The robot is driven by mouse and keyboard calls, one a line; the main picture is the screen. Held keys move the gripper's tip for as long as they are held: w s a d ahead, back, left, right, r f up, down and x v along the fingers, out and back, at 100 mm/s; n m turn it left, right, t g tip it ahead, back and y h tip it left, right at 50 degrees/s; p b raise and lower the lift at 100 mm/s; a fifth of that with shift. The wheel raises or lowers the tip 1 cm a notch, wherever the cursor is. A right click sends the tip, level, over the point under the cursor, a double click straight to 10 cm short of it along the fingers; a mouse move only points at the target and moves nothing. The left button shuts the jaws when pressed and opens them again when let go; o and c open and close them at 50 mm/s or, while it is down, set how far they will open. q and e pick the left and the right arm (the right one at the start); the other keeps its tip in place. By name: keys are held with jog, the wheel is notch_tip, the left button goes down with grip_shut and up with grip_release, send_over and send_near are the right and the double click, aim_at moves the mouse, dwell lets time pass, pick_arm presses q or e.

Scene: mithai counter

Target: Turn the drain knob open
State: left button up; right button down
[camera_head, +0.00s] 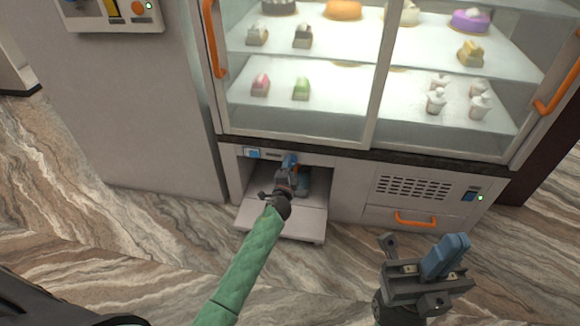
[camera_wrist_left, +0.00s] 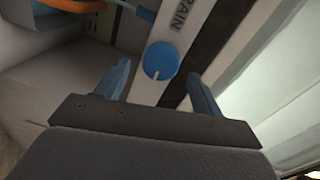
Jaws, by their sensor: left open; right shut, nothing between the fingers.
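The drain knob (camera_wrist_left: 161,60) is a round blue dial with a white mark near its lower edge. It sits on a pale strip beside dark lettering, of which "RAIN" shows in the left wrist view. My left gripper (camera_wrist_left: 160,84) is open, with one blue finger on each side below the knob in that picture; I cannot tell whether they touch it. In the head view my left gripper (camera_head: 289,163) reaches into the open bay under the display case and hides the knob. My right gripper (camera_head: 452,254) is shut and empty, apart from the cabinet at lower right.
A lowered flap (camera_head: 283,221) lies in front of the bay. An orange piece (camera_wrist_left: 72,5) shows beside the knob strip. To the right are a vent grille (camera_head: 412,188) and a drawer with an orange handle (camera_head: 416,219). The glass case (camera_head: 300,115) with sweets stands above.

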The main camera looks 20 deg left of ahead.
pick_arm(q)
jog(key=s, duration=0.3)
jog(key=s+d, duration=0.1)
jog(key=s, duration=0.1)
jog(key=shift+s+r, duration=0.15)
jog(key=shift+s, duration=0.1)
jog(key=shift+a, duration=0.1)
